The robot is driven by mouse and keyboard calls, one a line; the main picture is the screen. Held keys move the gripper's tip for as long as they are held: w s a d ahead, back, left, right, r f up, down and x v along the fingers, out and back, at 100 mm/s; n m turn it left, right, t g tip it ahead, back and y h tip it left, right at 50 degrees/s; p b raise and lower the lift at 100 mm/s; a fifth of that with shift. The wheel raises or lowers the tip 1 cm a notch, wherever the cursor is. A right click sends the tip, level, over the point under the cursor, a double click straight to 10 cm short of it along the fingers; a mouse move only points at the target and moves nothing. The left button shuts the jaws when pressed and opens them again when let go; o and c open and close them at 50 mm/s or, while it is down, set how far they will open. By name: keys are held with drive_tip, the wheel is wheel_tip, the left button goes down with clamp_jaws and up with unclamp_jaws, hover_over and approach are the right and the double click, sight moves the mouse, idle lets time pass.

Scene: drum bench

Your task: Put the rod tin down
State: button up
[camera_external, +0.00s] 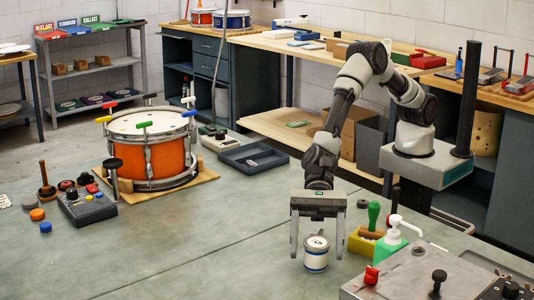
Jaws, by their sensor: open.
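The rod tin (316,254), a small white tin with a dark band near its base and a pale lid, stands upright on the grey-green bench. My gripper (317,256) is above and around it, with its two fingers spread wide on either side. The fingers look apart from the tin, with a gap on each side. Whether the fingertips touch the bench is hard to tell.
A grey metal box (415,277) is at the front right. An orange drum (150,150) sits on a wooden board further left. The bench left of my gripper is clear.

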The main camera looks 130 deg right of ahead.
drive_tip(key=v, duration=0.9)
drive_tip(key=shift+s+d+r+p, duration=0.1)
drive_tip(key=shift+p, duration=0.2)
drive_tip(key=s+r+n+g+h, duration=0.1)
drive_tip(key=s+r+n+g, duration=0.1)
drive_tip(key=s+r+n, duration=0.65)
drive_tip(key=s+r+n+g, duration=0.2)
drive_tip(key=s+r+n, duration=0.3)
drive_tip(key=s, duration=0.6)
drive_tip(key=s+d+f+n+h, duration=0.2)
drive_tip(key=s+d+n+h, duration=0.7)
drive_tip(key=s+d+n, duration=0.85)
drive_tip(key=s+d+r+m+p, duration=0.1)
drive_tip(key=s+r+m+p, duration=0.1)
drive_tip(key=r+p, duration=0.7)
drive_tip(key=s+r+m+p, duration=0.2)
drive_tip(key=r+p, duration=0.8)
drive_tip(key=r, duration=0.1)
drive_tip(key=shift+s+d, duration=0.3)
drive_tip(key=shift+d, duration=0.05)
